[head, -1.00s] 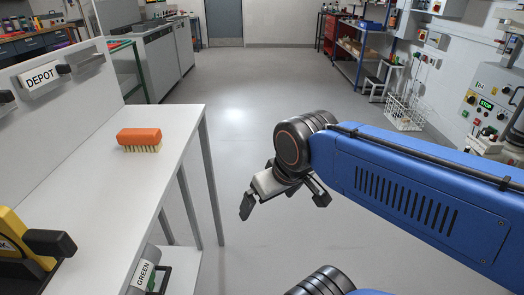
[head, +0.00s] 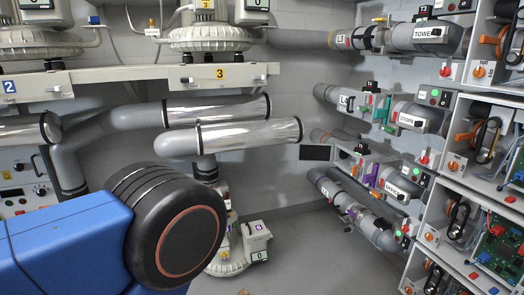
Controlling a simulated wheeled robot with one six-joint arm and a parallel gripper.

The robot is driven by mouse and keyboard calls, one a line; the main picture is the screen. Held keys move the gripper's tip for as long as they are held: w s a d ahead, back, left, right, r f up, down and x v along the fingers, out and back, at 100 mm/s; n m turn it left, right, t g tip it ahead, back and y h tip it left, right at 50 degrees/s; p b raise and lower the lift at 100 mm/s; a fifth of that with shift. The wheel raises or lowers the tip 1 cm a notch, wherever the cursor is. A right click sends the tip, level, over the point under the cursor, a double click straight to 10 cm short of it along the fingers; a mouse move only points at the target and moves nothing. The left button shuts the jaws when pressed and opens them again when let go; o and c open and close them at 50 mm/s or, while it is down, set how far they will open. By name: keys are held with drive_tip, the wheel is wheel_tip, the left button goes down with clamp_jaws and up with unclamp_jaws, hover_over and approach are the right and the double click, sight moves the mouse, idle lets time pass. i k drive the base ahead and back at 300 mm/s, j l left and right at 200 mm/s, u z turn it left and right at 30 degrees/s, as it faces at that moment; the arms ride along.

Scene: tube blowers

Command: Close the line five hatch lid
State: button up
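I cannot pick out the line five hatch lid; no label reading five is legible. Several grey tube lines run along the right wall with clear or grey hatch housings. The top line (head: 300,39) leads to a unit marked TOWER (head: 428,34). A middle line leads to a unit marked STORE (head: 410,118). Whether any lid stands open is too small to tell. My gripper is not in view; only my blue arm link and dark joint show at the lower left.
Blowers stand on a beige shelf (head: 130,75) marked 2 and 3. Shiny metal tubes (head: 230,138) cross below it. Another blower (head: 240,250) sits low in the middle. Open cabinets with green circuit boards (head: 500,245) fill the right edge.

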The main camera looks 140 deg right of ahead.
sight(307, 152)
drive_tip(key=k+z, duration=0.1)
drive_tip(key=z, duration=4.95)
drive_tip(key=l+z, duration=0.3)
drive_tip(key=k+l+z, duration=0.25)
drive_tip(key=i+j, duration=0.1)
